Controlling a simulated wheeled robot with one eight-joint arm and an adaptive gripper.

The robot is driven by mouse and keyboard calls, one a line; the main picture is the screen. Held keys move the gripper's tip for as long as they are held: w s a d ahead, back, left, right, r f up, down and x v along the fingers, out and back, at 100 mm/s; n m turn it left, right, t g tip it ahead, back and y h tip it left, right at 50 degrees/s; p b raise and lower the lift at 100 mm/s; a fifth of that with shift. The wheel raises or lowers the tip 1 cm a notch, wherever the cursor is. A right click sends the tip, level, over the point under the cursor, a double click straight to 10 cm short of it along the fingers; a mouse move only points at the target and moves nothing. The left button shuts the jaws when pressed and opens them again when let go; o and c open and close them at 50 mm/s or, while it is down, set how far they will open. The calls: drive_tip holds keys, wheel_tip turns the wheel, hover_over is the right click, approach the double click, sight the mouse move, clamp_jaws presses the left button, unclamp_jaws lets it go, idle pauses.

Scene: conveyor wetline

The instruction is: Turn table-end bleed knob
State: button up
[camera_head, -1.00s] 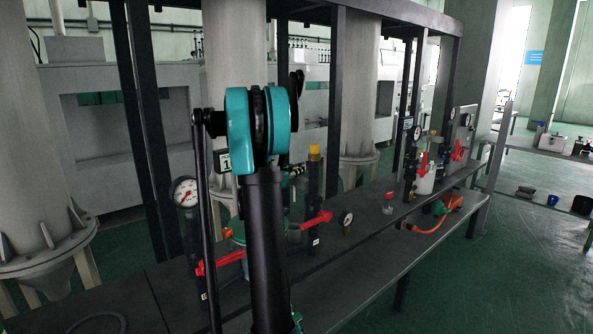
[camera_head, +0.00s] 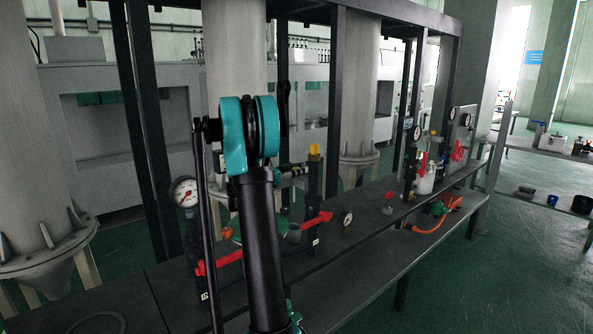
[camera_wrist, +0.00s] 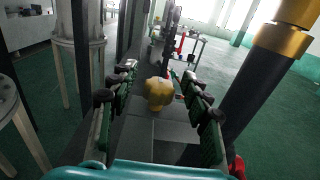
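In the wrist view a rounded yellow knob (camera_wrist: 158,93) sits between the two rows of finger pads of my gripper (camera_wrist: 158,98), with gaps on both sides. My gripper is open; I cannot tell how far the knob lies beyond the fingertips. In the head view my arm hides most of the gripper. A black post with a yellow cap (camera_head: 315,151) stands just right of my arm; I cannot tell whether this cap is the same knob.
A dark pipe with a gold collar (camera_wrist: 282,40) rises close on the right in the wrist view. A pressure gauge (camera_head: 185,192), red handle (camera_head: 318,219), small gauge (camera_head: 346,218) and red-topped valve (camera_head: 388,198) stand along the dark bench (camera_head: 375,250). An orange hose (camera_head: 432,224) lies farther right.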

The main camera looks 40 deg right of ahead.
drive_tip(key=a, duration=0.7)
drive_tip(key=shift+s+a, duration=0.25)
idle(0.4)
